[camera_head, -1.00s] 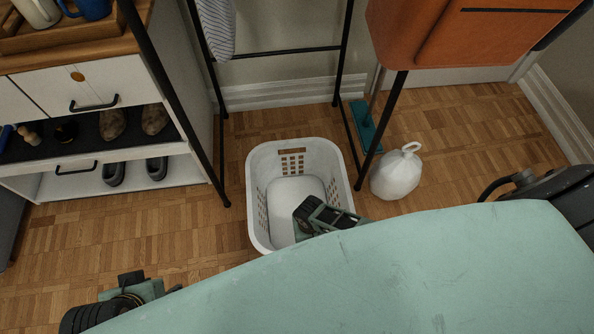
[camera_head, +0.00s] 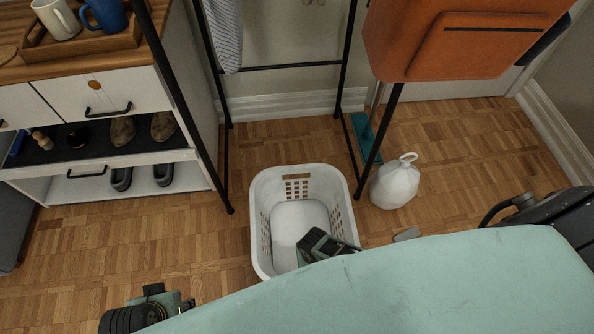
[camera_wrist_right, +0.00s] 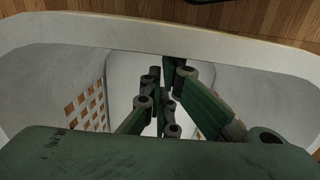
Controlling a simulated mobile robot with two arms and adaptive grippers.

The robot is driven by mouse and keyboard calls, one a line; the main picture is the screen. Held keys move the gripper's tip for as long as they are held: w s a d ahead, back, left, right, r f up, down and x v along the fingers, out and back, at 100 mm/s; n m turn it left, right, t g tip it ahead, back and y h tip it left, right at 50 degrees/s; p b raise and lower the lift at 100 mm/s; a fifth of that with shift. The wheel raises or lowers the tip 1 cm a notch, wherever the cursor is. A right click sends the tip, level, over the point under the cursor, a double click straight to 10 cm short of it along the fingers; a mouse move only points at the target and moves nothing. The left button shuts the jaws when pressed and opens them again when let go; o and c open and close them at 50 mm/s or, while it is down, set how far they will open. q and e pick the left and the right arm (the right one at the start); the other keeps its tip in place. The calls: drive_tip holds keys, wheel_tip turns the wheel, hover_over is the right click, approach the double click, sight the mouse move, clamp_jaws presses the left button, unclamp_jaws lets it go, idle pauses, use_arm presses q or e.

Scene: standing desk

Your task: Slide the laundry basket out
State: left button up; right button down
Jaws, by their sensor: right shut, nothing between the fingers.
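The white laundry basket (camera_head: 258,225) stands upright and empty on the parquet floor, partly under the clothes rack. The mint board's edge lies close to its near side. My right gripper (camera_head: 318,246) is shut and empty, reaching over the basket's right near part. In the right wrist view the gripper (camera_wrist_right: 163,95) points down over the basket's inside, with the rim (camera_wrist_right: 165,48) across the top; contact with a wall is unclear. My left gripper (camera_head: 155,300) is at the lower left, apart from the basket, its fingers not clear.
The mint board (camera_head: 420,290) fills the lower right. The black rack (camera_head: 215,175) stands behind the basket, with an orange bag (camera_head: 450,45) hanging. A white tied bag (camera_head: 394,186) sits right of the basket.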

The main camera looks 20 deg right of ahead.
drive_tip(key=shift+s, duration=0.15)
wheel_tip(320, 180, up, 12)
idle(0.9)
